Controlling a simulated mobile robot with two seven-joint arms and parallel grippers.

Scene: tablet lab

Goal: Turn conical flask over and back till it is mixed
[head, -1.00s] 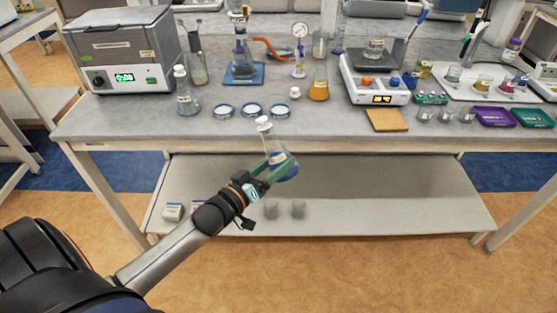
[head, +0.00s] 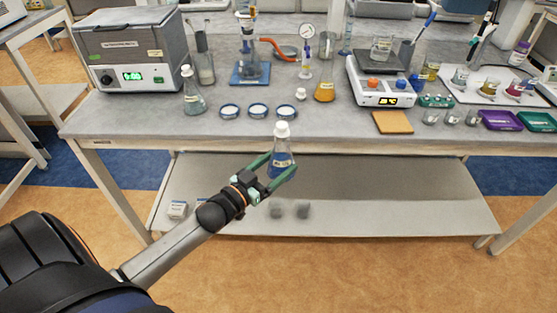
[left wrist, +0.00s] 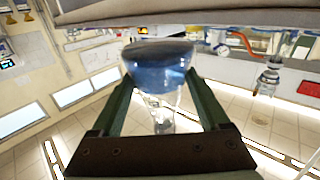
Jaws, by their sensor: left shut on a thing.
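The conical flask (head: 281,157) has a white stopper and holds blue liquid in its lower part. My left gripper (head: 280,172) is shut on it and holds it upright, in the air in front of the bench's front edge. In the left wrist view the flask (left wrist: 158,66) appears upside down between the two green fingers of the left gripper (left wrist: 160,92), with the blue liquid towards the top of the picture. Its label is too small to read. My right gripper is in neither view.
The grey bench (head: 330,133) stands behind the flask. A lower shelf (head: 400,200) carries small items. The air in front is free.

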